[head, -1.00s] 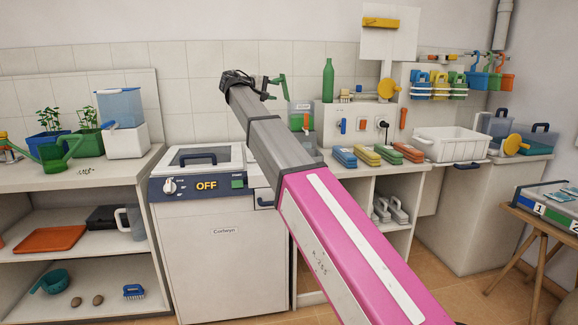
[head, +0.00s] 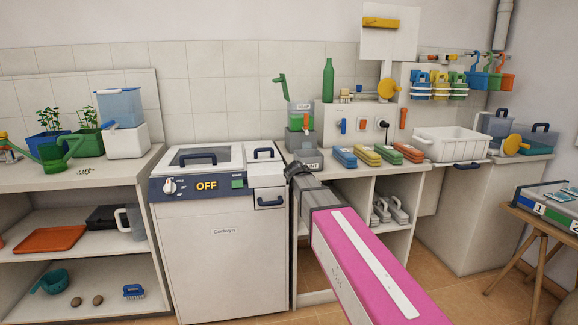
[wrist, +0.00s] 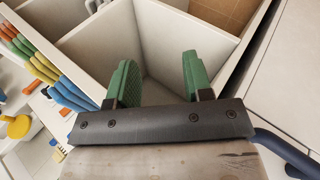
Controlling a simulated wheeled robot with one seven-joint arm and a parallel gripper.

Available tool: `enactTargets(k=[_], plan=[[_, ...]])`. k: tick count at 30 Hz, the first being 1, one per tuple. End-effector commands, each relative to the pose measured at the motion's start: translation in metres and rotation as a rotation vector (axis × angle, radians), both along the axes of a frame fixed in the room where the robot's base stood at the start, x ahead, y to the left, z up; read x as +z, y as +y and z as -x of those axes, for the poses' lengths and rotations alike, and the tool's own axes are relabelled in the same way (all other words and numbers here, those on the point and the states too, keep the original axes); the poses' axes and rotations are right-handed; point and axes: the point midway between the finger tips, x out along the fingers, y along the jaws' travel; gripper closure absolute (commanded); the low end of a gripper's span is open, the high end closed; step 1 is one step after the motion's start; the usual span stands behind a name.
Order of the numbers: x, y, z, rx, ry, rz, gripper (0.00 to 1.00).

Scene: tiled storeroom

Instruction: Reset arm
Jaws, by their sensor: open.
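My gripper (wrist: 160,76) is open in the wrist view, with its two green fingers apart and nothing between them. Beyond the fingers is an open white shelf compartment (wrist: 100,45) of the counter. In the head view the dark end of my arm (head: 297,170) is at the counter's front edge, right of the white machine (head: 222,245). The fingers are hidden there. My arm, grey and then pink, reaches in from the lower right.
A green bottle (head: 328,80) and a dispenser (head: 301,118) stand behind. A white basin (head: 450,143) is further right. The floor in front is partly clear.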

Motion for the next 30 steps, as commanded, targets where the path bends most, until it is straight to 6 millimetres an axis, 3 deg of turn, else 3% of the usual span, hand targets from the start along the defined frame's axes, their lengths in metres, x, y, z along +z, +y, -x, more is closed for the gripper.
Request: enactTargets(k=[1, 6, 12, 15, 21, 30], plan=[[-0.026, -0.014, 0.024, -0.023, 0.023, -0.045, 0.54], [-0.099, -0.043, 0.082, -0.11, 0.091, -0.217, 0.54], [-0.166, -0.066, 0.159, -0.242, 0.156, -0.418, 0.54], [-0.19, -0.072, 0.193, -0.309, 0.181, -0.508, 0.54], [-0.215, -0.075, 0.234, -0.402, 0.208, -0.625, 0.54], [-0.221, -0.076, 0.241, -0.426, 0.212, -0.654, 0.54]])
